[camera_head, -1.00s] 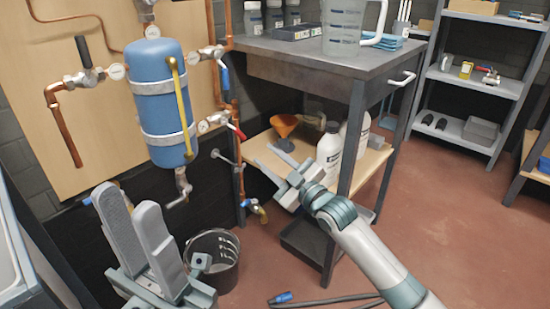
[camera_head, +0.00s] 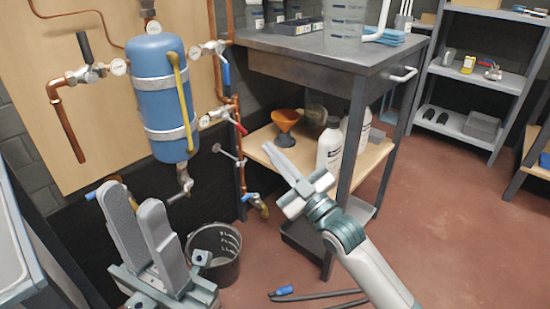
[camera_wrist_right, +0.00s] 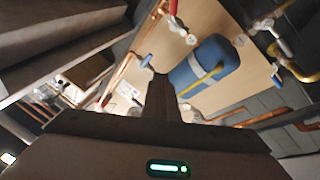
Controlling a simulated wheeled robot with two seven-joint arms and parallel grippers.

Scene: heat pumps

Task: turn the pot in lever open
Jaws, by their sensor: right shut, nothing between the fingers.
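The blue tank (camera_head: 164,95), likely the pot, hangs on the wooden board with valves around it. A black lever (camera_head: 84,46) stands upright on the left pipe. A blue lever (camera_head: 226,73) and a red lever (camera_head: 239,127) are on the right pipes. I cannot tell which is the pot in lever. My right gripper (camera_head: 270,148) is shut and empty, in front of the bench and apart from the valves. Its shut fingers show in the right wrist view (camera_wrist_right: 160,88). My left gripper (camera_head: 131,196) is open and empty, below the tank.
A metal bench (camera_head: 300,45) with bottles on its lower shelf stands right of the pipes. An orange funnel (camera_head: 285,120) is on that shelf. A black bucket (camera_head: 214,265) stands on the floor behind my left gripper.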

